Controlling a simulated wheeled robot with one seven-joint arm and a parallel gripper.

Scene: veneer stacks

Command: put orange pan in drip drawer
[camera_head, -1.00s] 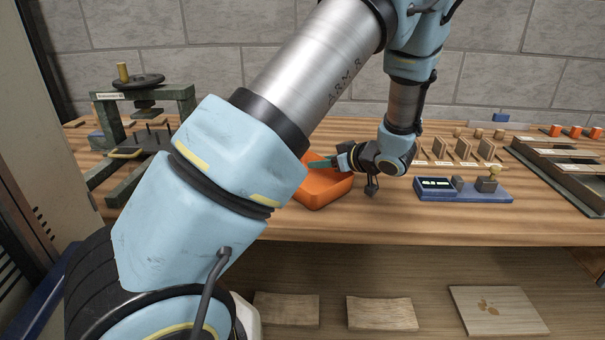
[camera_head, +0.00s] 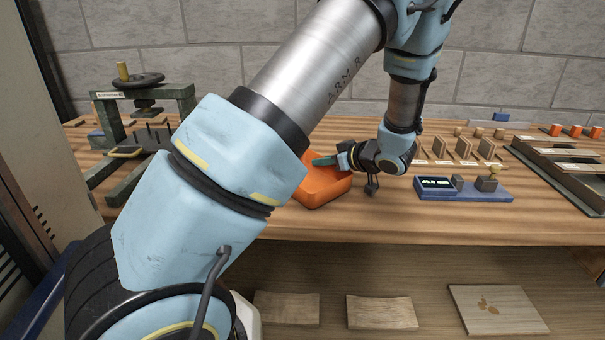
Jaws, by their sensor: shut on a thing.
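The orange pan (camera_head: 322,188) is on or just above the wooden bench, partly hidden behind my arm at its left. My gripper (camera_head: 326,160) reaches in from the right, with its teal fingers at the pan's far right side. It is shut on the pan; the exact contact is small and hard to see. A green press (camera_head: 187,105) with a black handwheel stands at the left of the bench. A yellow handle (camera_head: 125,153) shows low on its front; I cannot tell whether it belongs to the drip drawer.
A blue device with a display (camera_head: 463,190) lies to the right of my gripper. Several small wooden panels (camera_head: 463,148) stand behind it, and a dark tray rack (camera_head: 560,165) is at far right. Wooden boards (camera_head: 382,312) lie on the lower shelf. The bench front is clear.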

